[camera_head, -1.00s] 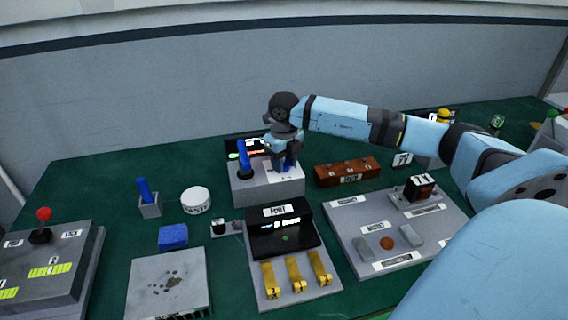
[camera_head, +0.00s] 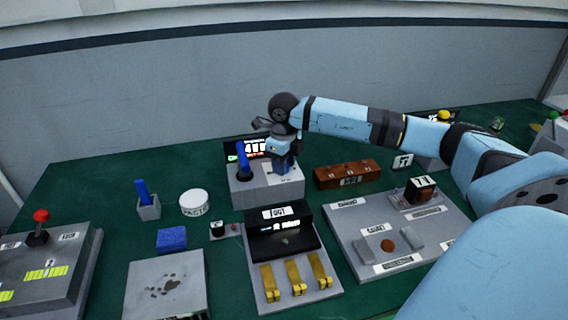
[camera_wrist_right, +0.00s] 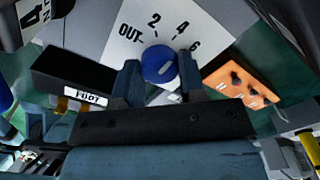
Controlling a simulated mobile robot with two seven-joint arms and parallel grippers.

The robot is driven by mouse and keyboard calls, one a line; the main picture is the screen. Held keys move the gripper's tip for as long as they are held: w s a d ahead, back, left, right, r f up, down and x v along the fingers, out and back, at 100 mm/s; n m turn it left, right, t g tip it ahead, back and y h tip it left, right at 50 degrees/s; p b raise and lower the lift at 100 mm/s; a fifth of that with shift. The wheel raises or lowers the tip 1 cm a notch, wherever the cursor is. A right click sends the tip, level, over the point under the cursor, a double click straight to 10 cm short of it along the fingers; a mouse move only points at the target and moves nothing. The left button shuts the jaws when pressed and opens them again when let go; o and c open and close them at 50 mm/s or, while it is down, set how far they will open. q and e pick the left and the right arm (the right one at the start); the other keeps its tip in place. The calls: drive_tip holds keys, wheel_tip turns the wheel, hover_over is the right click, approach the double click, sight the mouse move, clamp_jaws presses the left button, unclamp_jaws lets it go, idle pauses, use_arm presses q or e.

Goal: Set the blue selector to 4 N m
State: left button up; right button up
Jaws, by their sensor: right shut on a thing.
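The blue selector (camera_wrist_right: 158,63) is a round knob on a white dial plate (camera_wrist_right: 194,14) marked OUT, 2, 4 and 6 in the right wrist view. Its raised grip slants toward the upper right, on the side of the 4; the exact mark is hard to read. My right gripper (camera_wrist_right: 160,78) is shut on the selector, one finger on each side. In the head view my right gripper (camera_head: 283,162) is over the right part of the grey box (camera_head: 265,193) and mostly hides the knob. The lit display (camera_head: 256,147) behind it starts with a 4. My left gripper is out of view.
A blue lever (camera_head: 243,162) stands on the same box, just left of the gripper. A brown block (camera_head: 347,174) lies to the right, and a black-topped unit with yellow levers (camera_head: 294,276) stands in front. Green table shows left of the box.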

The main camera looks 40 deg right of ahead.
drive_tip(key=o, duration=0.9)
drive_tip(key=shift+r, duration=0.15)
wheel_tip(320, 180, up, 14)
drive_tip(key=shift+f+p, duration=0.2)
drive_tip(key=shift+p, duration=0.1)
